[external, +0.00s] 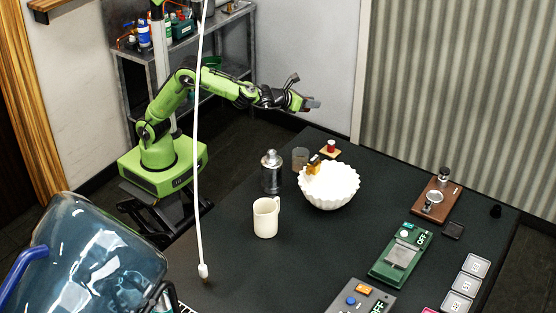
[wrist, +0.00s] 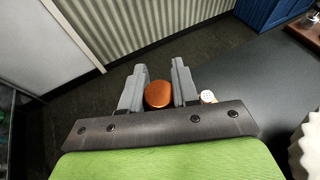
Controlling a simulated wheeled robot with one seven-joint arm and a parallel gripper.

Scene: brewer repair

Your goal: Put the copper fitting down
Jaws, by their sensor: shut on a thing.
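The copper fitting (wrist: 159,94) is a round, orange-brown piece between the two grey fingers of my gripper (wrist: 159,88) in the wrist view. My gripper is shut on it. In the external view my gripper (external: 313,104) is stretched out to the right, above the floor just beyond the far edge of the dark table (external: 330,255). The fitting is too small to make out in the external view.
The table's near middle is clear.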

